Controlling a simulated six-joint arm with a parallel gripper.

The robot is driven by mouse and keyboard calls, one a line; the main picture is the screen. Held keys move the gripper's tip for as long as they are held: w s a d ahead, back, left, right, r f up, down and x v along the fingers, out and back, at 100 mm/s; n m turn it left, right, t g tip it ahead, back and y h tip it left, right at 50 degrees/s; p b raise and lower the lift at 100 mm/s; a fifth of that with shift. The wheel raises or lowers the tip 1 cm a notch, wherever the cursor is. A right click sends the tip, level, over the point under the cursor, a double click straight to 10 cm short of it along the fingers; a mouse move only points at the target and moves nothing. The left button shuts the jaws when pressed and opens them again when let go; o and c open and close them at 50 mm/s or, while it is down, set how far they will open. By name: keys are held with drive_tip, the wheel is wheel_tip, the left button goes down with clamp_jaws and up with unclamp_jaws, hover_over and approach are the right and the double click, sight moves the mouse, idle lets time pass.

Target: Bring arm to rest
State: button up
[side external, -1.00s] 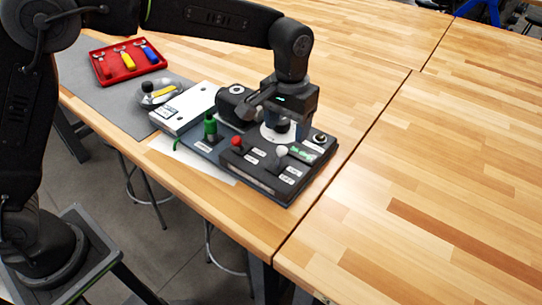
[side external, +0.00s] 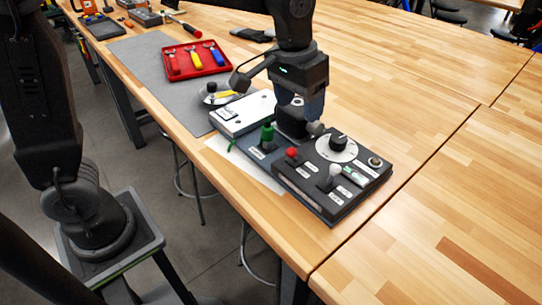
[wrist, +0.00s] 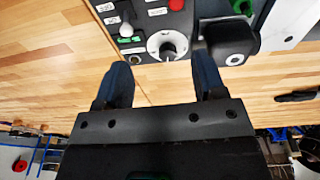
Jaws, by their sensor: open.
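My gripper (side external: 303,112) points down over the back of the control panel. In the wrist view its two fingers (wrist: 162,78) are apart with nothing between them. The dark control panel (side external: 335,205) lies on the wooden table. It carries a black knob on a white dial (side external: 336,148), a red knob (side external: 291,153), a white-tipped lever (side external: 334,170) and a green-topped lever (side external: 267,132). The dial also shows in the wrist view (wrist: 167,46), beyond the fingertips and apart from them. A black block (wrist: 230,40) stands beside it; my gripper partly hides it in the side view.
A white plate (side external: 243,112) and a round fixture with a yellow part (side external: 221,95) lie left of the panel. A red tray (side external: 194,73) holds several coloured-handled tools on the grey mat (side external: 142,60). The table right of the panel (side external: 440,190) is clear.

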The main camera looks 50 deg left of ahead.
drive_tip(key=s+a+t, duration=0.2)
drive_tip(key=s+a, duration=0.3)
drive_tip(key=s, duration=0.4)
drive_tip(key=s+a+t, duration=0.1)
drive_tip(key=s+a, duration=0.4)
drive_tip(key=s, duration=0.4)
drive_tip(key=shift+s+f+t, duration=0.15)
drive_tip(key=shift+f+t, duration=0.2)
drive_tip(key=shift+t, duration=0.05)
